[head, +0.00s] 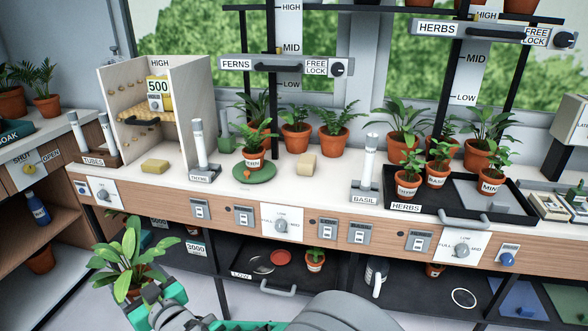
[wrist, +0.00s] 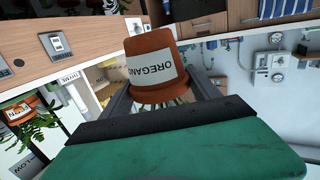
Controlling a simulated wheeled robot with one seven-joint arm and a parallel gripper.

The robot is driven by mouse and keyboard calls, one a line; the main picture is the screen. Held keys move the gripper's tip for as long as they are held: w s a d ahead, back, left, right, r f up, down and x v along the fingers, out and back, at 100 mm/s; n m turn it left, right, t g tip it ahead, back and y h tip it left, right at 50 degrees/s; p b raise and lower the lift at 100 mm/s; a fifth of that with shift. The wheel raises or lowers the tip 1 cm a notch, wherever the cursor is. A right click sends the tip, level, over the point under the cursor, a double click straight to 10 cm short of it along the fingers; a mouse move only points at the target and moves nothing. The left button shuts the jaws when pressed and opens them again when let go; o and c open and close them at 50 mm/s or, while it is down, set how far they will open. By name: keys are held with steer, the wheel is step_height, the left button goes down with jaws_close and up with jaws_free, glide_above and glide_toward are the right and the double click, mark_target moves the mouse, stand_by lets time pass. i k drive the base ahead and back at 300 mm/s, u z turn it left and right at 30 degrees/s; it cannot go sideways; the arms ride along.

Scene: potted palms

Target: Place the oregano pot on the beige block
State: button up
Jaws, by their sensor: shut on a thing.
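The oregano pot (wrist: 150,50) is an orange-brown pot with a white label, its lettering upside down in the wrist view. My gripper (wrist: 160,88) is shut on it, one dark finger on each side. In the head view, my gripper (head: 150,297) is at the lower left, in front of the counter and below its top, with the leafy plant (head: 128,255) in it. A beige block (head: 307,163) lies on the counter right of the green saucer. A yellower tan block (head: 155,167) lies further left. Both tops look bare.
The green saucer (head: 262,176) bears a labelled fern pot (head: 252,160). A thyme tube stand (head: 200,165) and a basil tube stand (head: 366,180) rise near the counter's front. Palm pots stand behind the beige block. The black herbs tray (head: 460,215) is at right.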

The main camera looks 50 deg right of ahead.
mark_target(307, 158)
steer(key=z, duration=0.55)
steer(key=i, duration=0.85)
steer(key=u, duration=0.55)
